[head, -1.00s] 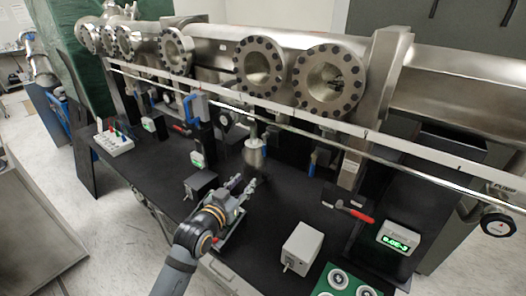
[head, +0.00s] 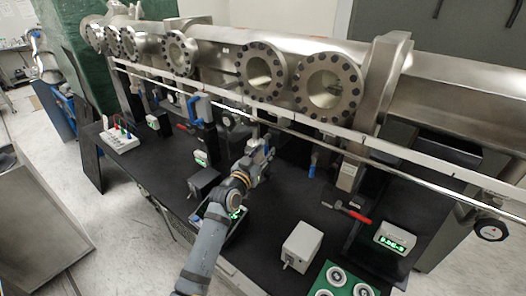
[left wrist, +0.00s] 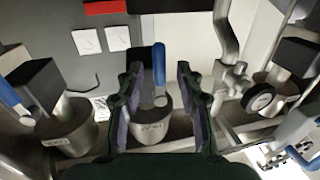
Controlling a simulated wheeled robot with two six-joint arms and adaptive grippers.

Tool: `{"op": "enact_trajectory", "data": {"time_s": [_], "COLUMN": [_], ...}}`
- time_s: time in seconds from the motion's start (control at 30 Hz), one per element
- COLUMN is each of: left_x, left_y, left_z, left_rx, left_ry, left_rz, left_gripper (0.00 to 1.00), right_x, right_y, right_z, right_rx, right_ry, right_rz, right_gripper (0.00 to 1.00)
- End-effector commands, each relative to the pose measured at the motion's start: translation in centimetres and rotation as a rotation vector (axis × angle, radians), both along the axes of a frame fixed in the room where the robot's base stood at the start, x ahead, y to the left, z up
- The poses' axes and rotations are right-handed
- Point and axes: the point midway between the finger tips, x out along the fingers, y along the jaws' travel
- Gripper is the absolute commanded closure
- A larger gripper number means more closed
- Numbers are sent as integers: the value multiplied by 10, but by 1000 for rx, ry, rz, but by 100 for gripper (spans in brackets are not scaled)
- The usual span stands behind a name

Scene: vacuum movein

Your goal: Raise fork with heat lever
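My left gripper (head: 262,148) is in front of the steel chamber, below its round flanged ports. In the left wrist view the left gripper (left wrist: 160,72) is open, with one dark finger on each side of a blue lever (left wrist: 159,68). This lever stands on a metal cylinder (left wrist: 152,125) whose small label is too blurred to read surely. The lever is between the fingers, with a gap showing on both sides. I cannot make out the fork. My right gripper is in neither view.
A second labelled cylinder (left wrist: 68,132) with a blue lever (left wrist: 12,92) is at the left. A long steel rail (head: 300,122) runs across the chamber front. A grey box (head: 300,246), a red-handled tool (head: 352,212) and a green display (head: 394,240) are on the black bench.

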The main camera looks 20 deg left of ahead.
Motion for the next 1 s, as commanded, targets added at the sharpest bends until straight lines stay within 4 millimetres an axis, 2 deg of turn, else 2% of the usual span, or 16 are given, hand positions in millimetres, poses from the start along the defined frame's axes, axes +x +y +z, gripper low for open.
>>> {"op": "enact_trajectory", "data": {"time_s": [0.2, 0.47, 0.87, 1.0], "left_x": [0, 0, 0, 6], "left_y": [0, 0, 0, 0], "left_z": [-1, -1, -1, -1], "left_rx": [0, 0, -1, -16], "left_ry": [1, 1, 2, 7], "left_rz": [0, 0, 0, 0], "left_gripper": [64, 99, 100, 100], "right_x": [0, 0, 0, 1], "right_y": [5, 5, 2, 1], "right_z": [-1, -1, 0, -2], "right_rx": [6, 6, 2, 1], "right_ry": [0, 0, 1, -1], "right_rz": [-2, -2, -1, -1], "right_gripper": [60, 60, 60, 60]}}
